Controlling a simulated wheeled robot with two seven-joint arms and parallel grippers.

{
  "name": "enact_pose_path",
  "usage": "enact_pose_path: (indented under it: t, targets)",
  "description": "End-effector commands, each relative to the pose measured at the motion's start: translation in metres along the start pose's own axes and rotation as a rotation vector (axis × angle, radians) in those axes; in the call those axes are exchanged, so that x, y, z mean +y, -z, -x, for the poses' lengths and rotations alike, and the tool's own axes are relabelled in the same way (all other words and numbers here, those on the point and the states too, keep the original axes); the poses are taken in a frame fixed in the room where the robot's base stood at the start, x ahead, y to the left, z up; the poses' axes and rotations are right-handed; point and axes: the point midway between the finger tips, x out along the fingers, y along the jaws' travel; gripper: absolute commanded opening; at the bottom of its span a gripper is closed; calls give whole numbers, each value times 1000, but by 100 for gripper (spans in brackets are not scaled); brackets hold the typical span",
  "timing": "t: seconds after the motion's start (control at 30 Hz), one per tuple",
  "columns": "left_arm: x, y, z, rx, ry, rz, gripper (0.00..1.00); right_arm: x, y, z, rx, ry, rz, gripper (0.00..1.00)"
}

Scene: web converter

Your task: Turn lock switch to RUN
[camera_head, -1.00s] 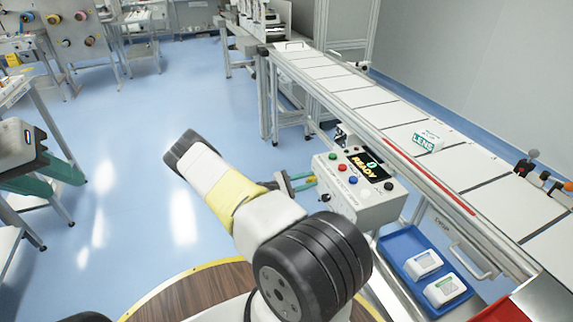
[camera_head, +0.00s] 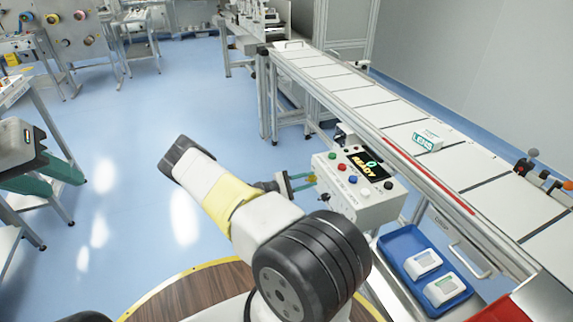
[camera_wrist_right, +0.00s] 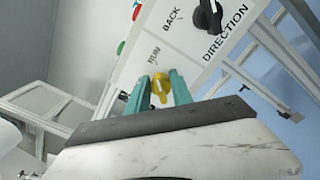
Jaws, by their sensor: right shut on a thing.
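The grey control box (camera_head: 362,190) with a READY display stands beside the conveyor in the head view. My right gripper (camera_head: 309,182) is at the left side of the box. In the right wrist view, its two teal fingers (camera_wrist_right: 160,90) are shut on the yellow lock switch (camera_wrist_right: 160,86), one finger on each side. The switch's exact angle is hard to tell. My left gripper is not in view.
A black DIRECTION knob (camera_wrist_right: 208,16) sits on the panel near the lock switch. Coloured buttons (camera_head: 344,174) are on the box's top. The conveyor (camera_head: 440,165) carries a LENS box (camera_head: 426,141). A blue tray (camera_head: 398,246) holds two white items. Open floor lies to the left.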

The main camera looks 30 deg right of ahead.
Motion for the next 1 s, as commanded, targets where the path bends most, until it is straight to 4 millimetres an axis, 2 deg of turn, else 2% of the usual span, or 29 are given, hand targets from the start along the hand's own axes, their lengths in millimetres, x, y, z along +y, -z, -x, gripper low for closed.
enact_pose_path:
  t: [0.07, 0.1, 0.17, 0.2, 0.57, 1.0]
  targets:
    - [0, 0, 0, 0, 0, 0, 36, -1, 2, 2, 6, 2, 1, 0]
    - [0, 0, 0, 0, 0, 0, 36, -1, 2, 2, 6, 2, 1, 33]
    - [0, 0, 0, 0, 0, 0, 36, -1, 2, 1, 5, 2, 1, 45]
    - [0, 0, 0, 0, 0, 0, 36, -1, 2, 1, 5, 2, 1, 47]
    - [0, 0, 0, 0, 0, 0, 36, 0, 1, 6, 3, 1, 0, 47]
    - [0, 0, 0, 0, 0, 0, 36, 0, 2, 72, 5, 0, 0, 47]
